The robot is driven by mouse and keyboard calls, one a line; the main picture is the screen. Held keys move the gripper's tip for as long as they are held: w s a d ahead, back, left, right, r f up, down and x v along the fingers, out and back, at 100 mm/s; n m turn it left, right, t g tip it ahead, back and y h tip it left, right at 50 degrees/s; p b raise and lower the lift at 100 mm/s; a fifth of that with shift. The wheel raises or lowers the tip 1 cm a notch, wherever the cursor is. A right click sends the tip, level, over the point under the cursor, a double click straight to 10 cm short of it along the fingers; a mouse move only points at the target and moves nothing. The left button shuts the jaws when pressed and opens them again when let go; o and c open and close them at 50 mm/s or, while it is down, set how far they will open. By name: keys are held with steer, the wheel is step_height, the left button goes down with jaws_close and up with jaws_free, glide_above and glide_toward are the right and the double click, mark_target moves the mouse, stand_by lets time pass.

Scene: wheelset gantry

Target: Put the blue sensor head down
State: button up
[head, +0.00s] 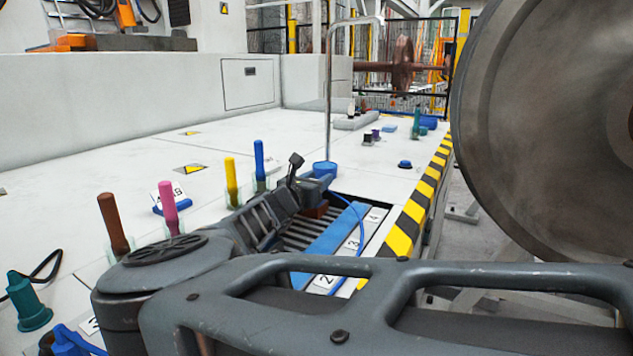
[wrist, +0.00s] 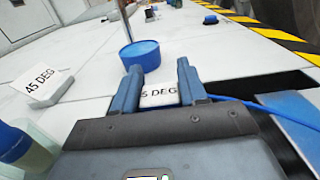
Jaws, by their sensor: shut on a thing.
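My gripper (head: 312,186) is shut on the blue sensor head (head: 320,182), above the white table by the slatted recess. Most of the head is hidden by the fingers. A blue cable runs from it down to the right. In the wrist view my gripper (wrist: 160,82) shows its two fingers, with a white label reading "5 DEG" (wrist: 159,94) between them. I cannot tell whether this label is on the held head or beyond it. The cable (wrist: 262,106) leaves to the right.
A blue cup-shaped base (wrist: 139,54) with a metal rod stands just beyond the fingers. A "45 DEG" placard (wrist: 48,86) stands left. Yellow (head: 231,180), pink (head: 168,208) and brown (head: 113,225) handles stand upright left. A large wheel (head: 550,130) looms right, past the striped edge.

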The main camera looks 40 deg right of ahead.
steer(key=shift+f, duration=0.15)
steer(key=o, duration=1.1)
steer(key=shift+r, duration=0.3)
steer(key=p+v, duration=0.1)
steer(key=v, duration=1.1)
steer(key=shift+p, duration=0.35)
